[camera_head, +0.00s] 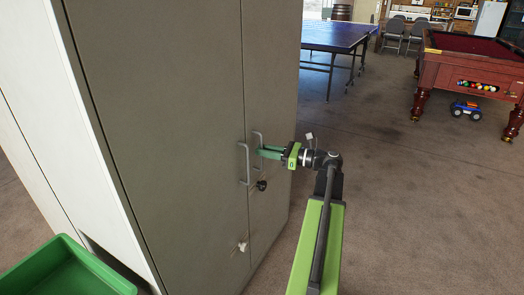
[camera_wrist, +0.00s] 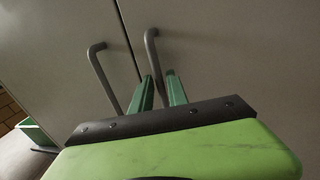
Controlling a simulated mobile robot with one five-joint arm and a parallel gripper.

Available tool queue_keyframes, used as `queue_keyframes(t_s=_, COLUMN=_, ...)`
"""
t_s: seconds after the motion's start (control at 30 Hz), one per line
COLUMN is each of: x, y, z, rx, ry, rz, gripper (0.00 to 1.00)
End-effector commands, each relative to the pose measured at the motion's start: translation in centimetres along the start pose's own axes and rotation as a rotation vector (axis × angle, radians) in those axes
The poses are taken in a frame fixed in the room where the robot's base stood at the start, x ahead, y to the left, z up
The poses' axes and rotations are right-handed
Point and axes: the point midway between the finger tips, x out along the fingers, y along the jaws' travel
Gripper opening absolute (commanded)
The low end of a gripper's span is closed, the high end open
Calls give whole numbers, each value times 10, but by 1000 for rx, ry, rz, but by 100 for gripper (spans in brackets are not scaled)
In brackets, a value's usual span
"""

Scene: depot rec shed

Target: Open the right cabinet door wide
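The grey cabinet's right door (camera_head: 272,80) stands on the left of the head view and looks closed, level with the left door (camera_head: 165,120). The right door's bar handle (camera_head: 258,136) is upright; it also shows in the wrist view (camera_wrist: 151,45). My gripper (camera_head: 266,152) reaches it from the right. The fingers partly hide the handle's lower part. The left door's handle (camera_head: 243,165) is just left of the fingers.
A dark knob (camera_head: 262,185) and a pale key-like piece (camera_head: 242,246) sit lower on the doors. A green bin (camera_head: 70,270) stands at bottom left. The floor right of the cabinet is open, with a blue table (camera_head: 335,35) and pool table (camera_head: 470,62) farther back.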

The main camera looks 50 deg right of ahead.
Motion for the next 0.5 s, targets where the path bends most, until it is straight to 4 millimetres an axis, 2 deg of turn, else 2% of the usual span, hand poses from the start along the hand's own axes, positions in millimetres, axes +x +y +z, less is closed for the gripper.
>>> queue_keyframes(t_s=0.1, x=9, y=0, z=0, rx=0, ry=0, rz=1, gripper=20)
queue_keyframes(t_s=0.37, x=11, y=0, z=0, rx=0, ry=0, rz=-1, gripper=20)
queue_keyframes(t_s=0.4, x=11, y=0, z=0, rx=0, ry=0, rz=-1, gripper=18)
queue_keyframes(t_s=0.5, x=11, y=0, z=0, rx=0, ry=0, rz=-1, gripper=5)
